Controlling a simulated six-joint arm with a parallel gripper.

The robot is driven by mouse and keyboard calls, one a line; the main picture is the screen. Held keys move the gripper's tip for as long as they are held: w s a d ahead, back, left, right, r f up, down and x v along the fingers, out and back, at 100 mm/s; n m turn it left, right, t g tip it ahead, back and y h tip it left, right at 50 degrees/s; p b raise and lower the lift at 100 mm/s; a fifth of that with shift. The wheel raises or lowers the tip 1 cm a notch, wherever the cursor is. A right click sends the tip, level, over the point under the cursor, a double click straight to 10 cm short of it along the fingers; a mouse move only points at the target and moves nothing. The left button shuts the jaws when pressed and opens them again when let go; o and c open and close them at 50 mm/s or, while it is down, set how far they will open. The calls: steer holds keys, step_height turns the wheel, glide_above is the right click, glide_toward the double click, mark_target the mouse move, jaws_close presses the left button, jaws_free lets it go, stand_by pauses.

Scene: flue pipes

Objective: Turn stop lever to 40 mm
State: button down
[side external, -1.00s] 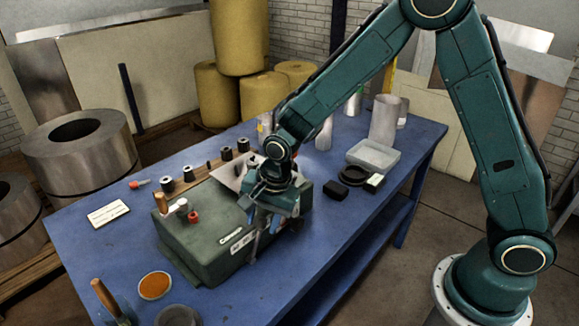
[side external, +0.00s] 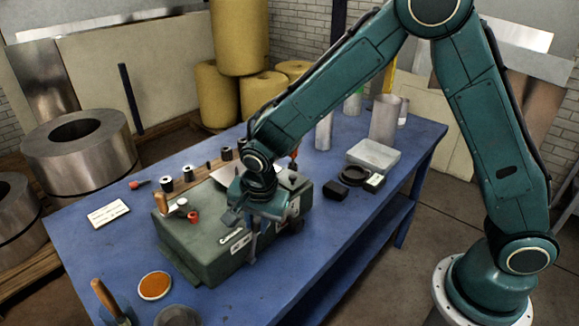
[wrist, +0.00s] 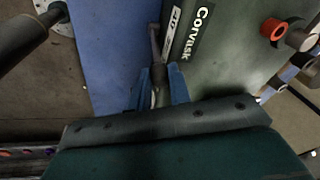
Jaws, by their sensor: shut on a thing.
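The green machine (side external: 195,250) with a "Corvask" plate stands on the blue table. My gripper (side external: 254,228) is low over its front edge, just right of the name plate. In the wrist view, my gripper's blue fingers (wrist: 158,90) are closed around a grey lever (wrist: 154,42), which I take to be the stop lever. It lies beside the machine's front face. A white scale label (wrist: 176,18) is next to it, only partly readable, so I cannot tell the lever's setting.
A dish of orange material (side external: 154,286) sits at the front left.

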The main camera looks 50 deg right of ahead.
steer(key=shift+a+r+h, duration=0.1)
steer(key=shift+a+h, duration=1.8)
steer(key=c, duration=1.3)
jaws_free()
steer(key=shift+r, duration=0.1)
steer(key=v, duration=1.3)
steer(key=shift+r, duration=0.25)
steer(key=shift+s+a, duration=0.15)
